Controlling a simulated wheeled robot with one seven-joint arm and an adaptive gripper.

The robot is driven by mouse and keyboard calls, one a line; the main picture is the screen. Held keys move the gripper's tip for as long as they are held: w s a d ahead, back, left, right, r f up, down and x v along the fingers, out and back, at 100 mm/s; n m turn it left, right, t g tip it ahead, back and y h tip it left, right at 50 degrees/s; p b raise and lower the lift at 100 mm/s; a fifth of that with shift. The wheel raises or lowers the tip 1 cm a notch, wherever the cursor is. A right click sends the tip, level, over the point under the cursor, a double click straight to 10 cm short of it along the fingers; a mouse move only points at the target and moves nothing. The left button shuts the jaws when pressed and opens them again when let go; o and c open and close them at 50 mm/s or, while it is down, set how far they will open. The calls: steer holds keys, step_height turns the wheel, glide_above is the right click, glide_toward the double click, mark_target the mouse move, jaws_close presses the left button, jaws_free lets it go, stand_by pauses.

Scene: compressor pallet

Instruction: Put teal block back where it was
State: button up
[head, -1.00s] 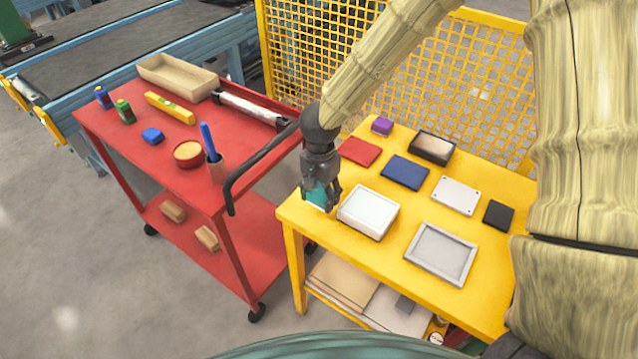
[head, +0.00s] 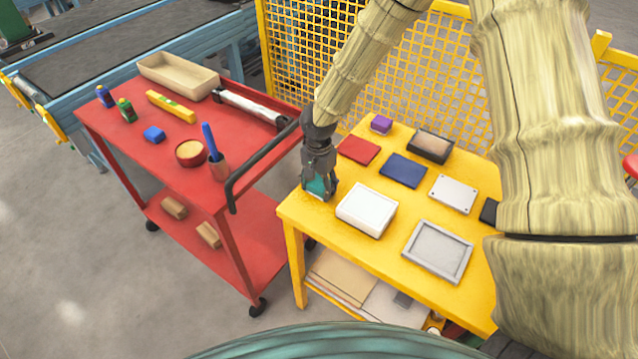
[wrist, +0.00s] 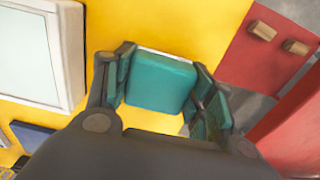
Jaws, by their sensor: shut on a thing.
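The teal block (head: 317,187) is between the fingers of my gripper (head: 318,190) at the left part of the yellow table (head: 300,217). In the wrist view the teal block (wrist: 160,82) fills the space between the two fingers, and my gripper (wrist: 165,85) is shut on it. Yellow table surface shows around the block. Whether the block touches the table I cannot tell. My fingers hide part of the block in the head view.
A white box (head: 366,209) stands just right of the gripper. A red mat (head: 359,150), a blue mat (head: 403,170), a purple block (head: 381,124), a dark-rimmed box (head: 431,146) and a grey tray (head: 437,252) are also on the table. A red cart (head: 150,150) stands to the left.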

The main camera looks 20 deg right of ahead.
mark_target(319, 183)
steer(key=shift+f, duration=0.15)
steer(key=o, duration=1)
step_height(319, 183, up, 12)
steer(key=shift+r+b, duration=0.2)
steer(key=shift+b, duration=0.5)
